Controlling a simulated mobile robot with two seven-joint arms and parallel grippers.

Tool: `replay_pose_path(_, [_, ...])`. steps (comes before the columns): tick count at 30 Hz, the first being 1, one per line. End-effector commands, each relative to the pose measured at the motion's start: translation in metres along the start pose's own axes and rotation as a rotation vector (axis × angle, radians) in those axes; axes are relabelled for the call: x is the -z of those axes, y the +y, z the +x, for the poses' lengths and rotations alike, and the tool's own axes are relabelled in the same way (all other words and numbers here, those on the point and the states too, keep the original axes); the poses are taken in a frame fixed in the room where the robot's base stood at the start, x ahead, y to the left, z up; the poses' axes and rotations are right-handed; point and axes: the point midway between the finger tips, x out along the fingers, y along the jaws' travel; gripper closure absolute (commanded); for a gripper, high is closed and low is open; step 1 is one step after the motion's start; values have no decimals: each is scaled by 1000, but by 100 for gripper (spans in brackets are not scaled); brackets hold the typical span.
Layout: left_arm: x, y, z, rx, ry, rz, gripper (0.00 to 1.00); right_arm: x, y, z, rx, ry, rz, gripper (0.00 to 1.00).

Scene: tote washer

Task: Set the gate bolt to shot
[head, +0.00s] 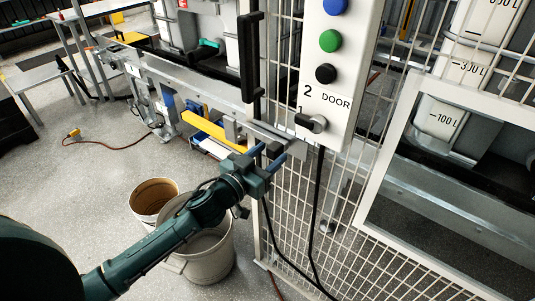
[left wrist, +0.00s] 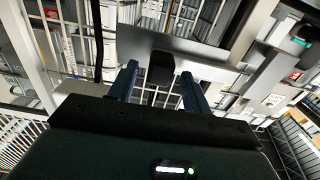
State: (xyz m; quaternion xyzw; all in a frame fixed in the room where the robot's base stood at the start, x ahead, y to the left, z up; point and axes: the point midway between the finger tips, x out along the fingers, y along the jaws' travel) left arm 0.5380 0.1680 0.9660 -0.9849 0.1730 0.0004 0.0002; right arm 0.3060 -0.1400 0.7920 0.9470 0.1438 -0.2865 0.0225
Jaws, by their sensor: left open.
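My left gripper (head: 269,153) reaches up from the lower left in the head view to the gate edge, just below a grey metal plate (head: 278,138). Its two blue fingers are open. In the left wrist view, a black knob (left wrist: 160,68), seemingly the gate bolt's, stands between the open fingertips of the gripper (left wrist: 158,78), with gaps visible at its sides. The knob hangs in front of a grey plate (left wrist: 200,56). In the head view the fingers largely hide the knob, and I cannot tell the bolt's position. My right gripper is not in view.
A white control panel (head: 345,60) with buttons and a DOOR selector knob (head: 312,123) is above right of the gripper. A black vertical handle (head: 251,56) is above it. The mesh fence (head: 330,215) is close on the right. Two buckets (head: 207,255) (head: 153,197) stand below the arm.

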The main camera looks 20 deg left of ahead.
Motion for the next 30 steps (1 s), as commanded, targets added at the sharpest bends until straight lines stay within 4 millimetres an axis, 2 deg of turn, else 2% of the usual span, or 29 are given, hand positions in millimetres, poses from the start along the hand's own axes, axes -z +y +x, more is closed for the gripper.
replay_pose_path(8, [0,0,1,-1,0,0,52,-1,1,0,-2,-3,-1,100])
replay_pose_path(25, [0,0,1,-1,0,0,98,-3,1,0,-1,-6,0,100])
replay_pose_path(30, [0,0,1,-1,0,0,100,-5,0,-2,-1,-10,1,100])
